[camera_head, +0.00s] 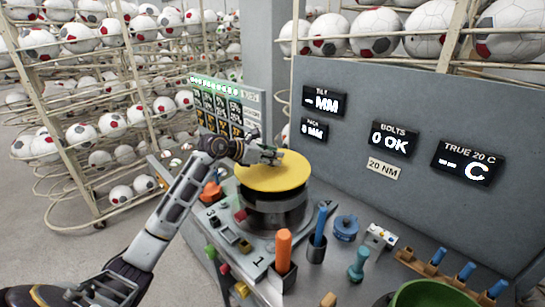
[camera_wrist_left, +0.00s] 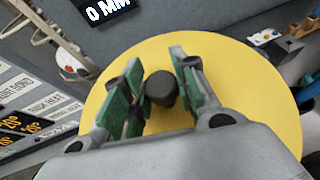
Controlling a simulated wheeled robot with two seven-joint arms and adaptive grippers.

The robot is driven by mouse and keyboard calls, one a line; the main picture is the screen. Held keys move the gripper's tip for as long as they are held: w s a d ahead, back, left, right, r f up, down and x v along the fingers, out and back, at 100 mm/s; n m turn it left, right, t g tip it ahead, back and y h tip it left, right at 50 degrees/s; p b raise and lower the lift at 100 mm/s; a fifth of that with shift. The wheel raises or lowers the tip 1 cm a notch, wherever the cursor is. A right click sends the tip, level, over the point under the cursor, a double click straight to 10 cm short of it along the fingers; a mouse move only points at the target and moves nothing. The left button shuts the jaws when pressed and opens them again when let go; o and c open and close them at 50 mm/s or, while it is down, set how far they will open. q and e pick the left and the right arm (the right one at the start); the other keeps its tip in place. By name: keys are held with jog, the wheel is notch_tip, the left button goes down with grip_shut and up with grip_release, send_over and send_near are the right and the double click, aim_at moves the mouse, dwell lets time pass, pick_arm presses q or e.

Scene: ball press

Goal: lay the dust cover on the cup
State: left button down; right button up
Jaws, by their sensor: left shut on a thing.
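The dust cover (camera_head: 272,179) is a flat yellow disc. In the head view it lies level over the top of the dark round cup (camera_head: 272,210), and I cannot tell whether it touches the rim. In the left wrist view the yellow cover (camera_wrist_left: 245,75) fills the middle, with a black knob (camera_wrist_left: 161,88) at its centre. My left gripper (camera_head: 268,156) is above the cover; in the wrist view its green-padded fingers (camera_wrist_left: 158,90) stand on both sides of the knob, shut on it. The inside of the cup is hidden. My right gripper is not in view.
Orange-handled (camera_head: 284,250) and blue-handled (camera_head: 320,226) tools stand in holders in front of the cup. A blue round part (camera_head: 345,227) and a teal part (camera_head: 358,263) stand to the right. A grey panel with displays (camera_head: 400,155) rises behind. A green bowl (camera_head: 430,294) is at front right.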

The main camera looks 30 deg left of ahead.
aim_at(271, 166)
pick_arm(q)
jog(key=shift+f+b, duration=1)
jog(key=shift+f, duration=0.35)
jog(key=shift+f+b, duration=0.35)
jog(key=shift+f, duration=0.05)
dwell(0.5)
jog(key=shift+f+b, duration=0.4)
jog(key=shift+f, duration=0.1)
dwell(0.3)
jog(key=c, duration=1.1)
grip_release()
jog(key=shift+o, duration=0.2)
